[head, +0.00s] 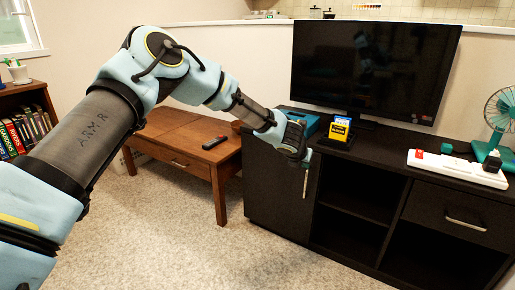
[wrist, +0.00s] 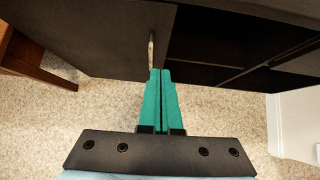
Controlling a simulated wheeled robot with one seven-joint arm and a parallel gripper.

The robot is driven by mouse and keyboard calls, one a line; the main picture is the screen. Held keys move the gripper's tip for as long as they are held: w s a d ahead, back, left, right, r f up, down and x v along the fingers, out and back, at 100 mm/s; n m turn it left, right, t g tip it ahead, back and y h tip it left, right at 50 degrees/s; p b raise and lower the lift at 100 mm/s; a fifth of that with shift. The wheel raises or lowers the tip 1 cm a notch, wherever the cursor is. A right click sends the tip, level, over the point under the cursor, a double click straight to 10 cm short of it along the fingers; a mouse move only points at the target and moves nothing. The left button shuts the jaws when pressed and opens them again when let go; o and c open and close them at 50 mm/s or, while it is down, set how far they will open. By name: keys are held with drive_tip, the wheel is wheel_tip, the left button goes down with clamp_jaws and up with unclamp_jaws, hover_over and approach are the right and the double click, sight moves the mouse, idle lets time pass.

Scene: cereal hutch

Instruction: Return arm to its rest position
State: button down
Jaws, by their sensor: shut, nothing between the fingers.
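My arm reaches across the head view from the lower left toward the black cabinet (head: 272,200). My gripper (head: 306,160) is in front of the cabinet's left door, near the top of its metal handle (head: 306,182). In the wrist view the two green fingers of my gripper (wrist: 160,74) lie side by side, shut, with nothing visible between them. The door handle (wrist: 151,50) shows just beyond the fingertips. I cannot tell whether the fingers touch it. The cabinet door (wrist: 100,35) looks closed.
A wooden table (head: 175,135) with a dark remote (head: 214,142) stands left of the cabinet. A television (head: 375,70), a yellow box (head: 338,133), a white power strip (head: 455,168) and a green fan (head: 497,120) are on the cabinet. Open carpet (head: 190,250) lies in front.

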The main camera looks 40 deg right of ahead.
drive_tip(key=w+a+r+m, duration=0.5)
drive_tip(key=w+a+m, duration=0.1)
drive_tip(key=w+a, duration=0.4)
drive_tip(key=w+a+r+m+t+y, duration=0.1)
drive_tip(key=w+a+m, duration=0.3)
drive_tip(key=a, duration=0.7)
drive_tip(key=w+a+r+m+y, duration=0.15)
drive_tip(key=w+a+m, duration=0.3)
drive_tip(key=a, duration=0.65)
drive_tip(key=a+r+m+y, duration=0.2)
drive_tip(key=a+m+y, duration=0.15)
drive_tip(key=a, duration=1.45)
drive_tip(key=s+a+r+m+g+y, duration=0.1)
drive_tip(key=s+a, duration=0.3)
drive_tip(key=a, duration=0.3)
drive_tip(key=s+a+m, duration=0.2)
drive_tip(key=s+a, duration=0.1)
drive_tip(key=a, duration=0.4)
drive_tip(key=s+a+r+m+g+y, duration=0.1)
drive_tip(key=s+a, duration=0.3)
drive_tip(key=a, duration=0.3)
wheel_tip(320, 180, up, 21)
drive_tip(key=p, duration=2.2)
drive_tip(key=shift+w, duration=0.2)
drive_tip(key=shift+d+f, duration=0.1)
